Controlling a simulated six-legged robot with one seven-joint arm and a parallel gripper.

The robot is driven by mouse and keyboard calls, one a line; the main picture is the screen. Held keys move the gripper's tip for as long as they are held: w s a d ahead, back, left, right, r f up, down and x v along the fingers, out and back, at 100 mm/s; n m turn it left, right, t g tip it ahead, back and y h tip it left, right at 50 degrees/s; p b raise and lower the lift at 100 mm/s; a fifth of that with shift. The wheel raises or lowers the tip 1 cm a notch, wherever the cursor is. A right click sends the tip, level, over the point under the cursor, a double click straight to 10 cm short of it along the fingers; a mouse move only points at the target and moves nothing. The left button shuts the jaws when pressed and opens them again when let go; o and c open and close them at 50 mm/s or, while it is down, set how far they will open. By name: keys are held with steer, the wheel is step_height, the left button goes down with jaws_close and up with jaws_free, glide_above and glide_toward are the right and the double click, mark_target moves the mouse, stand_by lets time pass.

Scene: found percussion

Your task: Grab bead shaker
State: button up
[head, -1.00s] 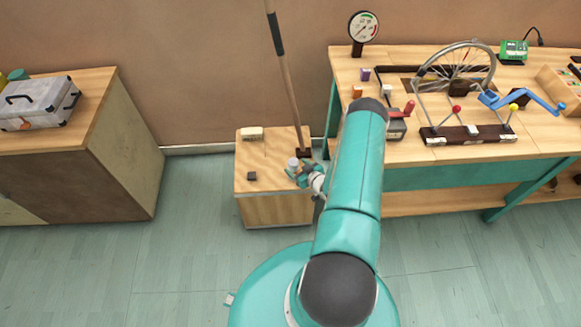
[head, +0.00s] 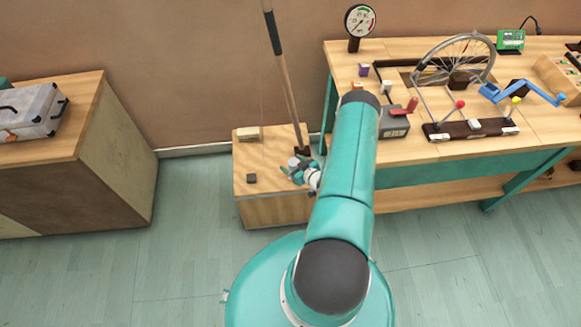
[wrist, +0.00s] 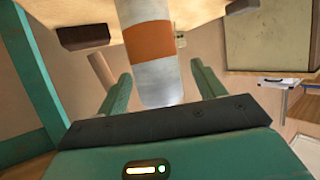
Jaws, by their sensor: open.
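The bead shaker, a pale cylinder with an orange band (wrist: 151,45), stands out between the fingers of my gripper (wrist: 162,70) in the wrist view. My gripper is open, with one green finger on each side of it. I cannot tell whether either finger touches it. In the head view, the shaker's pale top (head: 293,162) shows on the small wooden cabinet (head: 270,208), with my gripper (head: 297,170) right at it. My arm hides part of the cabinet's right side.
A long-handled pole (head: 288,90) stands in a dark base just behind the gripper. A small dark block (head: 251,178) and a pale block (head: 248,133) sit on the cabinet. A workbench (head: 420,165) with a wheel and cranks is close on the right.

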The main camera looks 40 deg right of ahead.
steer(key=shift+s+r, duration=0.1)
steer(key=shift+s, duration=0.05)
steer(key=c, duration=1.1)
